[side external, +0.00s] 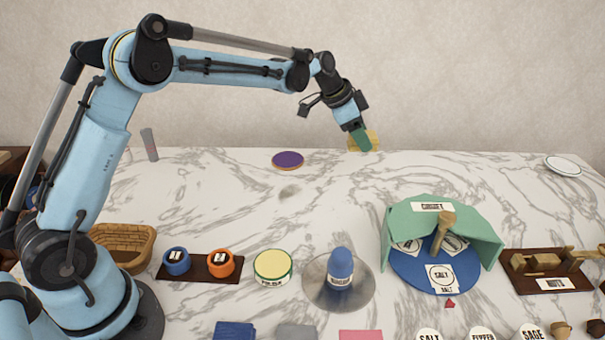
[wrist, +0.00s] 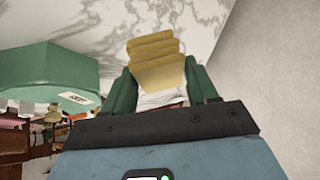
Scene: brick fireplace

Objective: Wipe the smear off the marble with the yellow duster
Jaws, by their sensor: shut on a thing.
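My gripper (side external: 361,138) is at the back of the marble top (side external: 220,215), close to the wall. It is shut on the yellow duster (side external: 371,145), which shows behind the green fingers. In the wrist view the duster (wrist: 155,62) is a folded yellow block between the two green fingers (wrist: 162,88). I cannot tell whether the duster touches the marble. A greyish smear (side external: 290,191) lies on the marble left of my gripper and nearer the camera, below the purple disc.
A purple disc (side external: 288,160) lies at the back. A green screen (side external: 470,232) stands around a blue round board (side external: 420,280) at right. A blue bottle (side external: 341,266) stands on a silver disc (side external: 318,290). A wicker basket (side external: 130,247) is at left. The back middle marble is mostly clear.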

